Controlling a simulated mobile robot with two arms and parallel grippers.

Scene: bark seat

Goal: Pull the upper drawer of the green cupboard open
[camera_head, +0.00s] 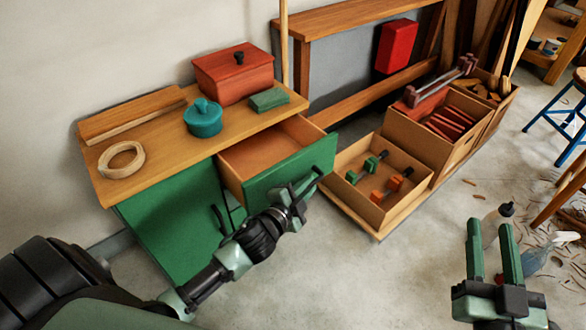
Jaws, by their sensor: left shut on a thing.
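The green cupboard (165,222) stands against the wall at the left with a wooden top. Its upper drawer (272,183) is pulled well out, and its empty brown inside shows behind the green front. My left gripper (312,178) is at the right part of the drawer front, shut on the drawer's handle, which is mostly hidden by the fingers. A door with a dark handle (219,219) is below the drawer. My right gripper (493,252) is at the lower right, open and empty, its two green fingers apart and pointing up, away from the cupboard.
On the cupboard top are a red box (232,78), a teal pot (203,120), a green block (269,99), a wooden ring (121,160) and a plank (132,112). A tool crate (345,197) stands right of the drawer. Bottles stand behind my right gripper.

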